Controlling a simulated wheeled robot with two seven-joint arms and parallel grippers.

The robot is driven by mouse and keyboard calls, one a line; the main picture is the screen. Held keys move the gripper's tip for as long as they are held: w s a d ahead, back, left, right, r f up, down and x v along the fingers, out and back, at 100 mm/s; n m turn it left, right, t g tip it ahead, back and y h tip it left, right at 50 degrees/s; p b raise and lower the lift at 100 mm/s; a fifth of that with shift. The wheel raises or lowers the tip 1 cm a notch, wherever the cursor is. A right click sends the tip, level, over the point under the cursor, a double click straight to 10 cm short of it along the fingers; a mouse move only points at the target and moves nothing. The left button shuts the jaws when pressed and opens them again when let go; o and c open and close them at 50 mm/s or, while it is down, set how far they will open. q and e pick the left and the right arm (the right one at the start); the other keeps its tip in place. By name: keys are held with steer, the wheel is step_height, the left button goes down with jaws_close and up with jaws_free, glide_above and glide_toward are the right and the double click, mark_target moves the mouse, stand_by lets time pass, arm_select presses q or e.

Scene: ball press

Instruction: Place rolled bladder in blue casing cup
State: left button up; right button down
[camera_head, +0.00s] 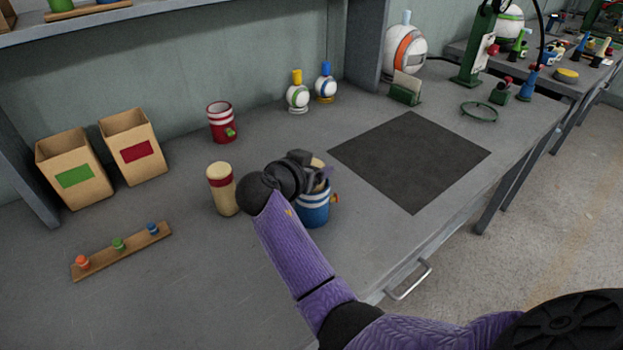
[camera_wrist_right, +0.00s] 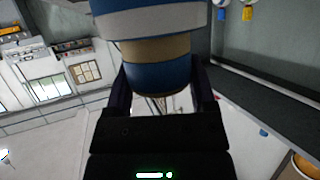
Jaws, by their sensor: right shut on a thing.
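The blue casing cup (camera_head: 315,212), with white stripes and a small orange knob on its side, stands upright on the bench. My right gripper (camera_head: 318,174) is directly above its mouth, shut on the rolled bladder (camera_head: 318,162), a tan roll with blue bands. In the right wrist view the rolled bladder (camera_wrist_right: 157,75) is between the fingers of my right gripper (camera_wrist_right: 160,92), and the striped cup (camera_wrist_right: 150,22) meets its far part. That part of the roll is hidden by the cup; how deep it sits I cannot tell. My left gripper is not in view.
A tan roll with red bands (camera_head: 221,189) stands just left of the cup. A red-striped cup (camera_head: 221,123) stands behind it. Two cardboard boxes (camera_head: 133,148) and a pegged wooden strip (camera_head: 120,252) are at left. A dark mat (camera_head: 410,160) lies clear at right.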

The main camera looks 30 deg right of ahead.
steer(key=shift+f, duration=0.8)
steer(key=shift+f, duration=0.15)
jaws_free()
